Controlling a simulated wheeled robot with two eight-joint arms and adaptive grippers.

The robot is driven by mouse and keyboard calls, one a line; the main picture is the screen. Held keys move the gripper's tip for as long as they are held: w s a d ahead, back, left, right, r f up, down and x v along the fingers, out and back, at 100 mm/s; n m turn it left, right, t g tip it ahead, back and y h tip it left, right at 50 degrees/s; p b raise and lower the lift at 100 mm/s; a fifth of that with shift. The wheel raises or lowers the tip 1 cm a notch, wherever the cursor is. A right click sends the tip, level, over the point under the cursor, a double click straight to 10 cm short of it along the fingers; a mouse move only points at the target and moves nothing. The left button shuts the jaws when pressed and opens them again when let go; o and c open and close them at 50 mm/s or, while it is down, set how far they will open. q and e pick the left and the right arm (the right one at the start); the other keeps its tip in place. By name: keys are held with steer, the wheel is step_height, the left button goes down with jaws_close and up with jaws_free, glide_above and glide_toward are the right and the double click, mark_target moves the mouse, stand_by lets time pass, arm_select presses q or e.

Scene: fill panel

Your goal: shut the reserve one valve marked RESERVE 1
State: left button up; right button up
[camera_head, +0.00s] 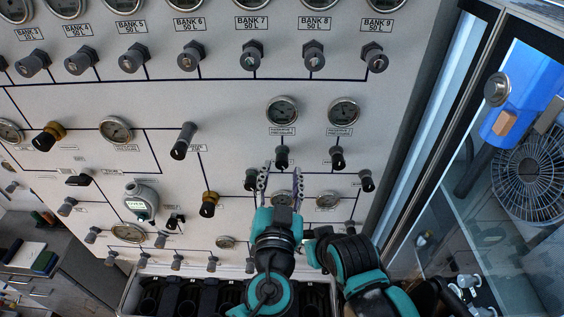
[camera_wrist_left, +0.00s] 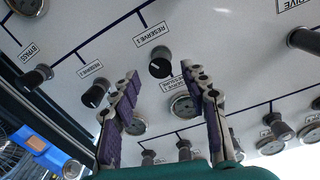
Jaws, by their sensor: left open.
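The reserve one valve (camera_head: 282,155) is a short black knob on a grey stem, below the left of two reserve pressure gauges. In the left wrist view the same black knob (camera_wrist_left: 160,65) is beside a RESERVE label (camera_wrist_left: 153,33); its digit is too small to read surely. My left gripper (camera_head: 281,170) is open, its two fingers pointing at the panel. In the left wrist view the fingers (camera_wrist_left: 160,80) appear to either side of the knob, with no visible contact. My right gripper is not in view.
A similar knob (camera_head: 338,157) sits right of the valve, a bypass knob (camera_head: 367,180) farther right. Reserve pressure gauges (camera_head: 282,110) are above. The panel (camera_head: 225,110) carries many other knobs. A glass door (camera_head: 430,190) stands at right; a crate (camera_head: 130,290) is below.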

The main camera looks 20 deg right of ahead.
mark_target(282, 165)
arm_select(q)
steer(key=shift+x, duration=1.6)
jaws_close()
